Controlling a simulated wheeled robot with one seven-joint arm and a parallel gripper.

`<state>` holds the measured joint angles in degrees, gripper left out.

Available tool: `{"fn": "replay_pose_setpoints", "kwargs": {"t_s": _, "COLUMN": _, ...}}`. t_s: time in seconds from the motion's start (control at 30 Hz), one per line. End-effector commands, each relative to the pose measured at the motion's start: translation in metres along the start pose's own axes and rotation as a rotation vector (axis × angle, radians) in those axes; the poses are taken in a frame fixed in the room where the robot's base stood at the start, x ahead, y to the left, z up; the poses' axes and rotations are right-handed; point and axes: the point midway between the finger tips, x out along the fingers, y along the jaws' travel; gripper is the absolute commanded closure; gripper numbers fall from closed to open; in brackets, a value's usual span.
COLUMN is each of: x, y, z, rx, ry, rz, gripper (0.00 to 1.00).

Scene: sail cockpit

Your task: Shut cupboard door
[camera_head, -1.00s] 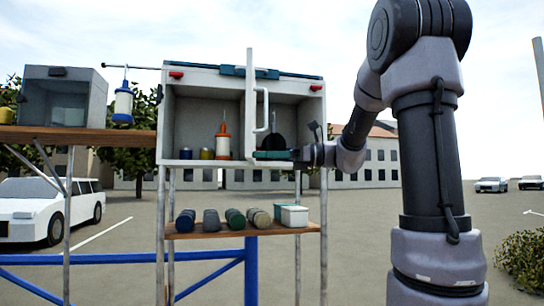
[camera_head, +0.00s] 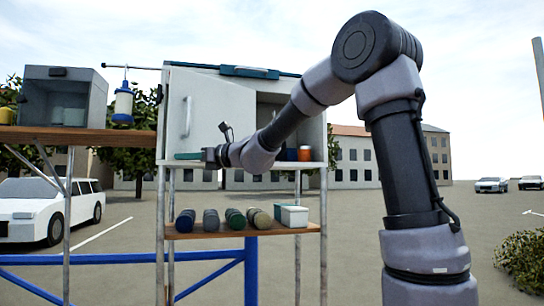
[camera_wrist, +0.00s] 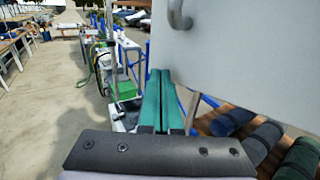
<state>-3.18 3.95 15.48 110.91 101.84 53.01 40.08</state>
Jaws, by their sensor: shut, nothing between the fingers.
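The cupboard (camera_head: 317,120) is a pale box on legs with a teal-trimmed top. Its white door (camera_head: 225,115) covers most of the left compartment, with the handle (camera_head: 187,117) near its left edge. The door's top edge slants, so its left side stands out toward me and the door is ajar. My gripper (camera_head: 188,156) is shut and empty at the door's lower left. In the wrist view, the green fingers (camera_wrist: 160,75) lie together beside the door panel (camera_wrist: 250,50), below the handle (camera_wrist: 178,14). I cannot tell whether they touch it.
An orange jar (camera_head: 304,153) stands in the open right compartment, partly hidden by my arm. A shelf (camera_head: 190,234) below holds several cylinders and a white box (camera_head: 293,216). A wooden bench (camera_head: 80,135) with a grey case (camera_head: 62,95) stands at the left.

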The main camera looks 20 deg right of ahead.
Motion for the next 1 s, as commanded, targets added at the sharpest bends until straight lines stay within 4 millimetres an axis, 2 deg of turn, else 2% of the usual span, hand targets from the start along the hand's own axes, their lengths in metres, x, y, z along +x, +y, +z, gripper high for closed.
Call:
{"fn": "replay_pose_setpoints", "kwargs": {"t_s": 0.03, "x": 0.014, "y": -0.007, "z": -0.002, "rx": 0.003, "ry": 0.001, "rz": 0.002, "gripper": 1.00}}
{"fn": "replay_pose_setpoints", "kwargs": {"t_s": 0.2, "x": 0.053, "y": -0.029, "z": -0.002, "rx": 0.002, "ry": 0.000, "rz": 0.001, "gripper": 1.00}}
{"fn": "replay_pose_setpoints", "kwargs": {"t_s": 0.4, "x": 0.086, "y": -0.057, "z": -0.002, "rx": 0.000, "ry": 0.001, "rz": -0.001, "gripper": 1.00}}
{"fn": "replay_pose_setpoints", "kwargs": {"t_s": 0.7, "x": 0.113, "y": -0.085, "z": -0.001, "rx": -0.001, "ry": 0.000, "rz": -0.001, "gripper": 1.00}}
{"fn": "replay_pose_setpoints", "kwargs": {"t_s": 1.0, "x": 0.120, "y": -0.094, "z": -0.001, "rx": -0.001, "ry": 0.001, "rz": -0.001, "gripper": 1.00}}
